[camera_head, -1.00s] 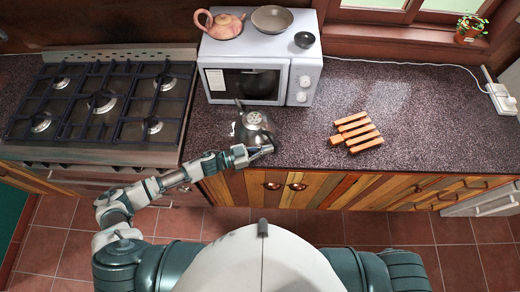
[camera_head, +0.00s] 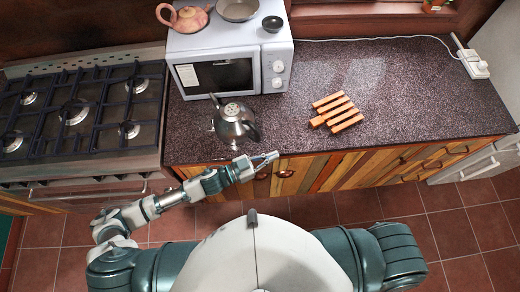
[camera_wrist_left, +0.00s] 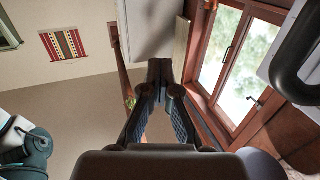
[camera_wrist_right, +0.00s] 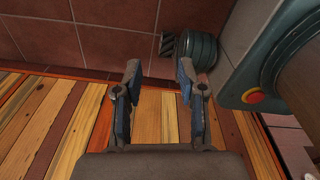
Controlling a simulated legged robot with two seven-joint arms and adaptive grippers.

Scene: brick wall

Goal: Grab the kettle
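A shiny metal kettle (camera_head: 235,123) stands upright on the speckled dark counter, in front of the microwave. My left gripper (camera_head: 268,158) is at the counter's front edge, to the right of and nearer than the kettle, apart from it. In the left wrist view its fingertips (camera_wrist_left: 159,72) are together with nothing between them. A dark curved bar (camera_wrist_left: 296,62) at the right edge of that view may be the kettle's handle; I cannot tell. My right gripper (camera_wrist_right: 159,74) is open and empty, facing the wooden planks and tiles; it is not in the head view.
A white microwave (camera_head: 276,68) stands behind the kettle, with a clay teapot (camera_head: 184,18) and bowls on top. A gas stove (camera_head: 75,112) is on the left. A slatted wooden trivet (camera_head: 336,112) lies to the right.

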